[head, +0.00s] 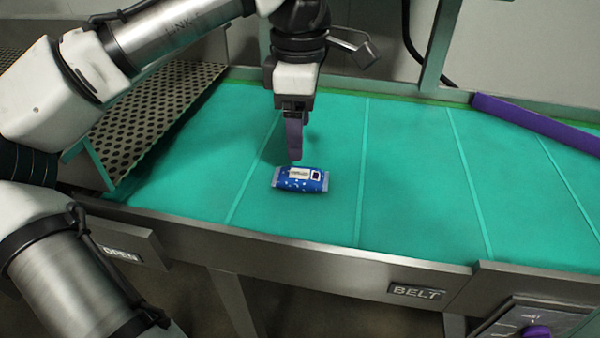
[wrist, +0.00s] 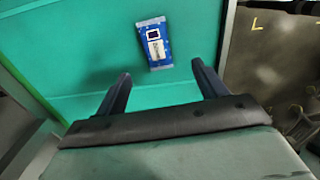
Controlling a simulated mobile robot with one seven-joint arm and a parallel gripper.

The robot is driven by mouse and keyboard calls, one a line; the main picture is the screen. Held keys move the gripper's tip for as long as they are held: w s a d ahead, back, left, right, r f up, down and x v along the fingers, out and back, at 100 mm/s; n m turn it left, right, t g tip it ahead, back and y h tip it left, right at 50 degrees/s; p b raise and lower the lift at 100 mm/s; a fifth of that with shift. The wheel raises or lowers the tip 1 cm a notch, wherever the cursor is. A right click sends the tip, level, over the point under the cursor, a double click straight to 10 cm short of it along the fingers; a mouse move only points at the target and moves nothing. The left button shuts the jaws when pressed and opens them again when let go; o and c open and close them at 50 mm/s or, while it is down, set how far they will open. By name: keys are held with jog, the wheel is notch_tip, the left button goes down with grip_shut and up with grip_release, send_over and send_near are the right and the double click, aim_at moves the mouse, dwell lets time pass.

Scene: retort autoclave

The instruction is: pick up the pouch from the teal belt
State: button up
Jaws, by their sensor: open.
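The pouch (head: 300,179) is blue with a white label and a dark square, and it lies flat on the teal belt (head: 410,170). My gripper (head: 295,155) points down just above and behind the pouch in the head view, with its purple fingers over the belt. In the wrist view the pouch (wrist: 154,43) lies beyond the two fingertips, and the teal belt (wrist: 80,50) spreads around it. The fingers of my gripper (wrist: 160,72) are spread apart with nothing between them. They appear apart from the pouch.
A perforated metal tray (head: 150,115) stands left of the belt. A purple bar (head: 535,122) runs along the back right. A metal front rail with a BELT label (head: 417,292) edges the near side, with a control panel (head: 535,320) at right. The belt right of the pouch is clear.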

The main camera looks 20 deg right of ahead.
aim_at(301, 173)
jog(key=f, duration=0.4)
jog(key=f+p, duration=0.1)
jog(key=f, duration=0.4)
jog(key=shift+w+d+f+p, duration=0.15)
jog(key=shift+d+f+p, duration=0.05)
jog(key=shift+f+p, duration=0.1)
jog(key=shift+r, duration=0.1)
jog(key=c, duration=1.1)
